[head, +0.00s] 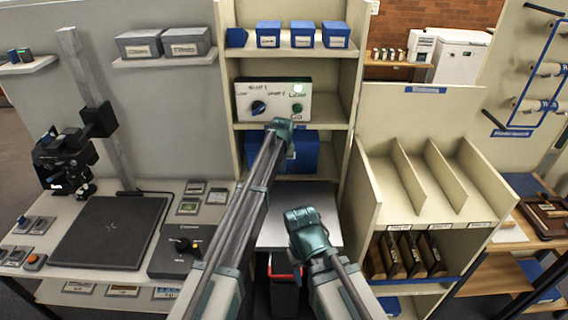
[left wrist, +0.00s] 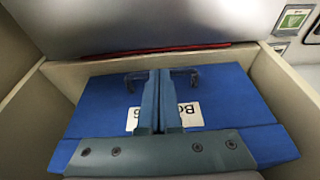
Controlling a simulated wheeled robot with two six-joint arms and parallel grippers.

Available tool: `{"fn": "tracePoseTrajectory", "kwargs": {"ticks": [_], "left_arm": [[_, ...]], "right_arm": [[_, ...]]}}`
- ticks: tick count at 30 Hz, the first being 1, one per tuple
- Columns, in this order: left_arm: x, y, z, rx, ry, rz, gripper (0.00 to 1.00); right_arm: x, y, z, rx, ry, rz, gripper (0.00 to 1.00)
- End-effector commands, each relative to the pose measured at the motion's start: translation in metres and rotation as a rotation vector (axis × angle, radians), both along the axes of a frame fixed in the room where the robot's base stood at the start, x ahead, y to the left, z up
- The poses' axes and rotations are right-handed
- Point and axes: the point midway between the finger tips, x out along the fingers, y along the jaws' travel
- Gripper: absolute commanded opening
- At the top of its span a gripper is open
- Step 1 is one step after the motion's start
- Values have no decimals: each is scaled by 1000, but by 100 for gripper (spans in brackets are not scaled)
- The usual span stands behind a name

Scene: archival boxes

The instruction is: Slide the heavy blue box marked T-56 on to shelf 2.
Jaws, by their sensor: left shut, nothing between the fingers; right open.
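A large blue box (head: 308,154) sits in the compartment under the control panel, between cream side walls. It also fills the left wrist view (left wrist: 225,90). Its white label (left wrist: 191,115) is partly covered by my fingers, so the full marking cannot be read. My left gripper (head: 281,128) is shut and empty at the box's front; its fingers (left wrist: 160,75) lie over the middle of the box in the wrist view. I cannot tell whether they touch it. My right gripper (head: 300,216) is open and empty, over a grey platform (head: 272,236) below the box.
The control panel (head: 274,101) with a dark knob and green light stands on the shelf above. Small blue boxes (head: 303,34) line the top shelf. A cream divider rack (head: 425,185) stands close on the right, a worktop with a black mat (head: 108,232) on the left.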

Motion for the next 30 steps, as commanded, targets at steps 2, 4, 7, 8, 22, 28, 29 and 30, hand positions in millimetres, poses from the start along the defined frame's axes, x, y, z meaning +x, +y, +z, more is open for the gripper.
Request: {"fn": "tracePoseTrajectory", "kwargs": {"ticks": [2, 4, 7, 8, 22, 28, 29, 30], "left_arm": [[-14, 4, 6, 0, -1, 0, 0], [-14, 3, 21, 0, -1, 0, 0], [-18, 3, 36, 0, 0, 0, 0], [-20, 3, 41, 0, 0, 0, 0], [-37, 2, 96, 0, 0, 0, 0], [-42, 2, 96, 2, 2, -2, 0], [-47, 3, 95, 2, 5, -4, 0], [-58, 3, 94, 6, 12, -12, 0]], "right_arm": [[0, 0, 6, 0, 0, 0, 45], [0, 0, 21, 0, 0, 0, 45], [0, 0, 36, 0, 0, 0, 45], [0, 0, 41, 0, 0, 0, 45], [0, 0, 96, 0, 0, 2, 45], [0, 0, 96, 0, 0, 2, 45], [0, 0, 95, 0, 0, 2, 45], [0, 0, 95, 0, 0, 2, 45]]}}
